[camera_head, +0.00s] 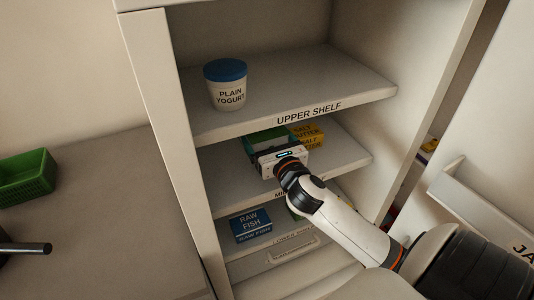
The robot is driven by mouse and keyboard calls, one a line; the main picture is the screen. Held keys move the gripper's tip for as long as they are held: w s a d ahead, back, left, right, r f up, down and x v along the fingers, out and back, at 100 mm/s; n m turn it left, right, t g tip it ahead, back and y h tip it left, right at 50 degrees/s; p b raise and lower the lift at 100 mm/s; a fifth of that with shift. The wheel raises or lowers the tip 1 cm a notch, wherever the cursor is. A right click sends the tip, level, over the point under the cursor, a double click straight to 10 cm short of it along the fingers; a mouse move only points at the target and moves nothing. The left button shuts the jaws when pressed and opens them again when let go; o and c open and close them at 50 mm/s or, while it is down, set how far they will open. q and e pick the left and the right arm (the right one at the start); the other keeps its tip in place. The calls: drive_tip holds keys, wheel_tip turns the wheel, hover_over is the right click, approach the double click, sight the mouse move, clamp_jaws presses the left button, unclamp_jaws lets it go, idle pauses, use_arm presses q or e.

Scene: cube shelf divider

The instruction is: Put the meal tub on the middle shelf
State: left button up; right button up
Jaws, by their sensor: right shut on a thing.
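The middle shelf (235,185) is the level below the one labelled UPPER SHELF. A green thing (258,140), which looks like the meal tub, is in the space over the middle shelf, just behind my right gripper (281,158). The right gripper reaches in from the lower right and is shut on this tub. Its fingers and most of the tub are hidden behind the gripper body. I cannot tell whether the tub touches the shelf.
A yellow salt butter pack (308,135) stands right of the tub on the middle shelf. A plain yogurt tub (226,86) is on the upper shelf. A blue raw fish pack (251,225) sits lower down. A green basket (27,178) is on the counter at left.

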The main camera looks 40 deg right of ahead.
wheel_tip(320, 180, down, 5)
drive_tip(key=shift+r, duration=0.1)
drive_tip(key=shift+w, duration=0.1)
drive_tip(key=shift+f, duration=0.25)
drive_tip(key=shift+f, duration=0.1)
drive_tip(key=o, duration=1)
drive_tip(key=shift+f, duration=0.1)
drive_tip(key=shift+r, duration=0.25)
drive_tip(key=shift+b+v, duration=1.45)
drive_tip(key=shift+v, duration=4.6)
